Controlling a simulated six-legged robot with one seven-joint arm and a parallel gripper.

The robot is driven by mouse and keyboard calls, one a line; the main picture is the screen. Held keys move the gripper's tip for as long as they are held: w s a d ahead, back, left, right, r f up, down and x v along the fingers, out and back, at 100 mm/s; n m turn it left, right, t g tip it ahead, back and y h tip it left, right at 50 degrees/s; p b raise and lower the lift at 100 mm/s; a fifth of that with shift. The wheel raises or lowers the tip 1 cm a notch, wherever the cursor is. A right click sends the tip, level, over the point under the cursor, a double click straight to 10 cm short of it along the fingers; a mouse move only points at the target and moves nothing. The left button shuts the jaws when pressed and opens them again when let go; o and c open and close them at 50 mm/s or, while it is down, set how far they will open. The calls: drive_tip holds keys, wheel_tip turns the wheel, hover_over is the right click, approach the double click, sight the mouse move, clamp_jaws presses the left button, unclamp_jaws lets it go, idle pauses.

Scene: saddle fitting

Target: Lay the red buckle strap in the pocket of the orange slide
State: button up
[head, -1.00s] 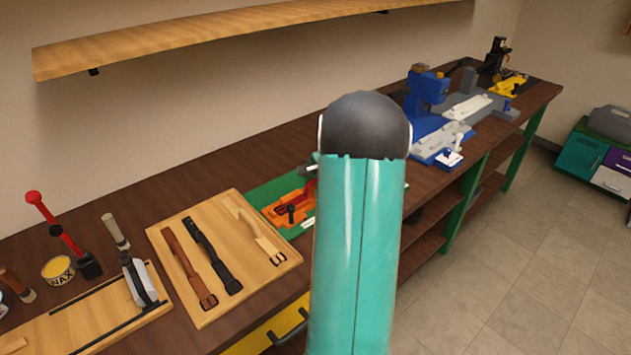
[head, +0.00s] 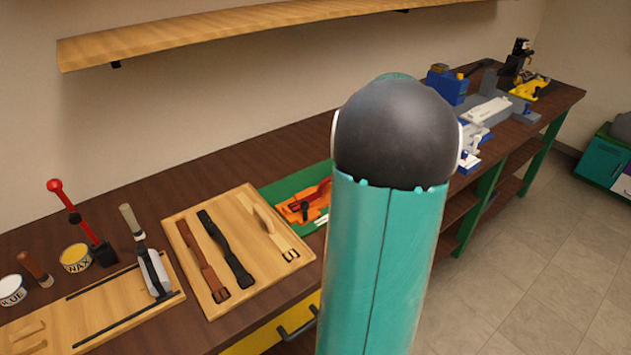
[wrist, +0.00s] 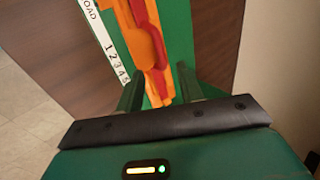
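The orange slide (head: 296,213) sits on a green base plate (head: 285,188) on the bench. A red strap-like piece (head: 322,193) lies along it; it also shows in the wrist view (wrist: 147,42), lengthwise on the orange slide (wrist: 122,15). I cannot tell whether it is fully seated in the pocket. My gripper (wrist: 158,75) is open in the wrist view, its two dark green fingers apart on either side of the slide's end, with nothing clearly held. In the head view my teal arm hides the gripper and the plate's right part.
A wooden board (head: 212,297) left of the plate holds a brown strap (head: 200,262), a black strap (head: 227,252) and a tan strap (head: 270,230). Tools and tins stand farther left. Blue and grey fixtures (head: 447,86) stand at the far right. A shelf (head: 250,32) hangs above.

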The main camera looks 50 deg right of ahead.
drive_tip(key=w+a+r+n+y, duration=0.1)
drive_tip(key=w+a+r+n, duration=0.15)
drive_tip(key=a, duration=0.65)
drive_tip(key=w+a+r+n, duration=0.1)
drive_tip(key=a+r+n, duration=0.25)
drive_tip(key=a, duration=0.55)
drive_tip(key=w+a+r+n+y, duration=0.15)
drive_tip(key=a+n, duration=0.25)
drive_tip(key=a, duration=0.6)
drive_tip(key=s+a+n, duration=0.5)
drive_tip(key=s+a, duration=0.1)
drive_tip(key=a, duration=0.3)
drive_tip(key=s+a+n+g, duration=0.1)
drive_tip(key=s+a+n, duration=0.4)
drive_tip(key=a, duration=0.5)
drive_tip(key=shift+s+r+n+h, duration=0.15)
drive_tip(key=shift+s+n+h, duration=0.3)
drive_tip(key=shift+s, duration=0.35)
drive_tip(key=shift+d, duration=0.1)
